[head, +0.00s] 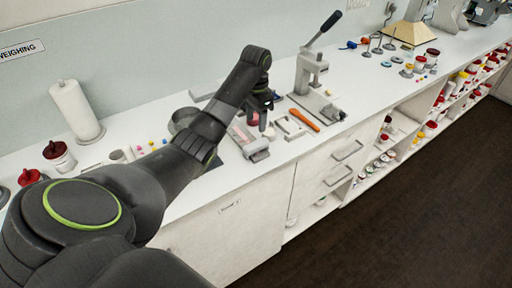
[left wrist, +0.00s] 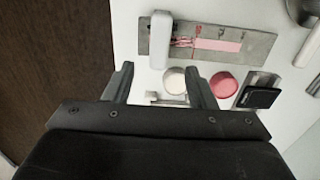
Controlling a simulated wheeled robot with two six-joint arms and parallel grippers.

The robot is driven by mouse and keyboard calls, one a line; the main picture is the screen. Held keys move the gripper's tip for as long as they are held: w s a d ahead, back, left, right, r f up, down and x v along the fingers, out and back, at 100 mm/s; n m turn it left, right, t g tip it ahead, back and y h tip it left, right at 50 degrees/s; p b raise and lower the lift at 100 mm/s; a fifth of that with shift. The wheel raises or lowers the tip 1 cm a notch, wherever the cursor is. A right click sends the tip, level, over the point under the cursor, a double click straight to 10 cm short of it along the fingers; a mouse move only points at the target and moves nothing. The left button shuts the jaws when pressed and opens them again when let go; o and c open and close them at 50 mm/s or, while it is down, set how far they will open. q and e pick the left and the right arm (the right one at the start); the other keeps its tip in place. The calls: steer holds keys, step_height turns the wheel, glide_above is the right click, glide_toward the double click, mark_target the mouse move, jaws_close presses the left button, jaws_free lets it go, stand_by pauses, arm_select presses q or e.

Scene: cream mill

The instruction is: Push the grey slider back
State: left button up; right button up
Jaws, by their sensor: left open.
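The grey slider (left wrist: 160,42) is a light, rounded block lying across one end of a darker grey plate (left wrist: 258,47) in the left wrist view. A pink strip and red smears lie on the plate beside it. In the head view the slider (head: 257,151) is at the counter's front edge, below my gripper. My left gripper (head: 262,108) is open and empty above the counter. In the left wrist view its two fingers (left wrist: 160,76) point toward the slider, which shows between and beyond their tips. I cannot tell the exact gap. My right gripper is out of view.
A cream-coloured round (left wrist: 174,80) and a red round (left wrist: 223,84) lie close to the fingers. A paper roll (head: 76,110) stands at the left. Dark floor lies beyond the counter's front edge.

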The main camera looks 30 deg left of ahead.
mark_target(255, 143)
arm_select(q)
step_height(255, 143, down, 10)
steer(key=shift+r+p, duration=0.25)
steer(key=shift+p, duration=0.15)
jaws_close()
steer(key=shift+a, duration=0.1)
